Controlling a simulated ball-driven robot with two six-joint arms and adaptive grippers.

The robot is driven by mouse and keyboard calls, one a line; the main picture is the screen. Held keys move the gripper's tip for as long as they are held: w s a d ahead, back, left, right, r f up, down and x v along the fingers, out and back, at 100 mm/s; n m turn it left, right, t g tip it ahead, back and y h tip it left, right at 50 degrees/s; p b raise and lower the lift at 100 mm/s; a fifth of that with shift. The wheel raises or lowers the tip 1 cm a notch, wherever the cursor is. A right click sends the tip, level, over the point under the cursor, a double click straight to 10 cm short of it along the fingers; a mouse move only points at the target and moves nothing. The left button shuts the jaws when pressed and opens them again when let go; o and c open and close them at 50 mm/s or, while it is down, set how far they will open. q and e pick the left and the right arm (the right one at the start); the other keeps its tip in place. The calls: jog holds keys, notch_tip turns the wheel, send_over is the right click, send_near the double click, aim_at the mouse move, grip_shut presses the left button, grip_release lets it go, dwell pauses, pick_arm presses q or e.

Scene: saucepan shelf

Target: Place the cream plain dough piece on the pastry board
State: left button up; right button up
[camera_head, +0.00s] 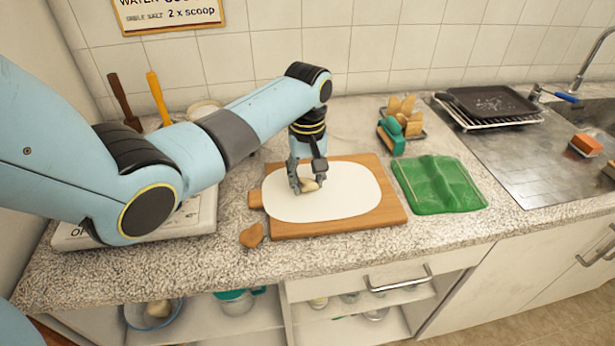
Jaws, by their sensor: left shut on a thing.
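My left gripper (308,184) is shut on the cream dough piece (310,185). It holds the dough low over the left half of the pastry board (390,208), a wooden board with a white oval surface (345,195). I cannot tell whether the dough touches the white surface. The fingers hide part of the dough. My right gripper is not in view.
Brown pieces lie at the board's left edge (255,198) and front left corner (252,235). A green folded cloth (438,184) lies right of the board. A scale (190,222) is partly behind my left arm. A rack with a dark pan (490,103) stands by the sink.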

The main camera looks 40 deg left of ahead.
aim_at(307, 187)
pick_arm(q)
jog(key=o, duration=0.8)
notch_tip(307, 187, up, 12)
dwell(0.6)
